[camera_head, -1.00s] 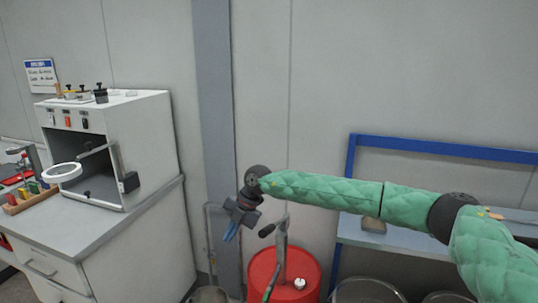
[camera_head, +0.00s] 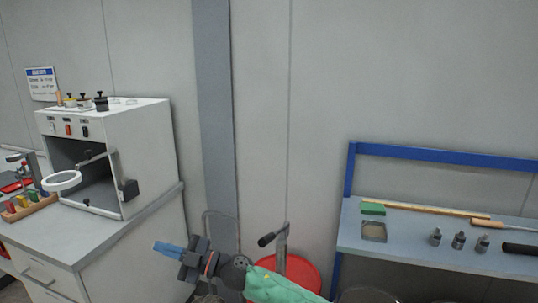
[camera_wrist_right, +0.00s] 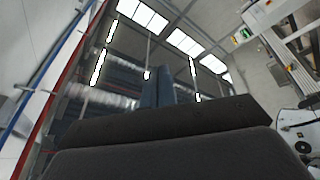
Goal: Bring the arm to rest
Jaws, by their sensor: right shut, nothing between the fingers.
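My right arm, in a green quilted sleeve (camera_head: 283,287), comes in from the bottom of the head view. My right gripper (camera_head: 163,248) points left, with its blue fingers shut and nothing between them. It is in front of the white cabinet's right side and left of the red drum. In the right wrist view the blue fingers (camera_wrist_right: 165,88) lie together, pointing up toward the ceiling lights. My left gripper is not in view.
A white cabinet (camera_head: 150,235) bears a box-like machine (camera_head: 150,150) at left. A red drum (camera_head: 305,270) with a pump handle (camera_head: 272,237) stands behind my arm. A blue-framed bench (camera_head: 400,245) at right holds a brush, several small metal pieces and a dish.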

